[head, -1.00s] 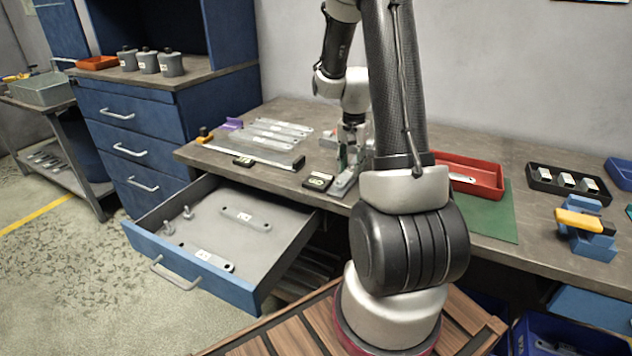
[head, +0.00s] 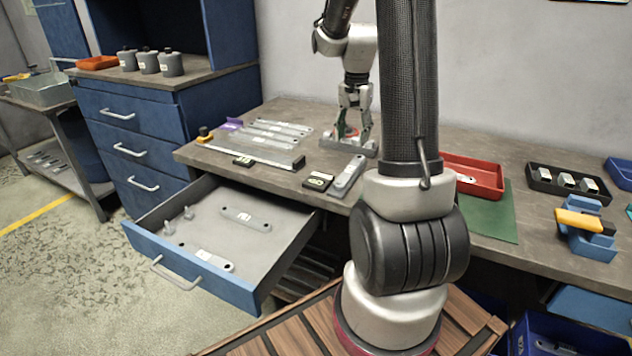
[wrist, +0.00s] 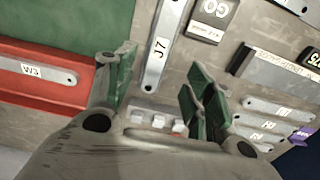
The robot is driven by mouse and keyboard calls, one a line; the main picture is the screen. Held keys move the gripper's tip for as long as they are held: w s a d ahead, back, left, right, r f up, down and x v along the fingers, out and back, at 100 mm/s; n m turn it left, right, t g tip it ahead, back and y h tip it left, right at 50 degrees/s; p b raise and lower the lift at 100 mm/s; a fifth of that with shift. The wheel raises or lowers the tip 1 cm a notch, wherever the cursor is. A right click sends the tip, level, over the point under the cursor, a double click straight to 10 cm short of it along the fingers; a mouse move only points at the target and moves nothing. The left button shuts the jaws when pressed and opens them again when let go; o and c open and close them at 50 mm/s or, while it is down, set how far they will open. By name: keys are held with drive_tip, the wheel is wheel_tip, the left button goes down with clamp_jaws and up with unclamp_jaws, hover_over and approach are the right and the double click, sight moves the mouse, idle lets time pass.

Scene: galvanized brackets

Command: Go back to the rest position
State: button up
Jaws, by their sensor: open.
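My gripper (head: 352,130) is open and empty over the back of the bench. In the wrist view its green-padded fingers (wrist: 162,85) are spread apart. A grey bracket marked J7 (head: 348,174) lies on the bench in front of the gripper, clear of it; it also shows in the wrist view (wrist: 163,45), beyond the fingertips. A grey holder with pale blocks (wrist: 155,118) shows low between the fingers in the wrist view; whether the fingers touch it I cannot tell.
A red tray (head: 470,172) holding a bracket marked W3 (wrist: 48,72) and a green mat (head: 490,215) are to the right. Labelled brackets (head: 275,132) lie to the left. An open drawer (head: 170,245) with brackets and pegs juts out at the front left.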

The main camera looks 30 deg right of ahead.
drive_tip(key=shift+r, duration=0.9)
drive_tip(key=s+a+r+n+t, duration=0.2)
drive_tip(key=s+a+r+n, duration=0.3)
drive_tip(key=s+a, duration=0.3)
drive_tip(key=s+a+r+n+t, duration=0.2)
drive_tip(key=s+a+r+n, duration=0.3)
drive_tip(key=s+a+n, duration=0.2)
drive_tip(key=shift+s+a+r, duration=0.3)
drive_tip(key=shift+s+a, duration=0.65)
drive_tip(key=shift+s, duration=1.45)
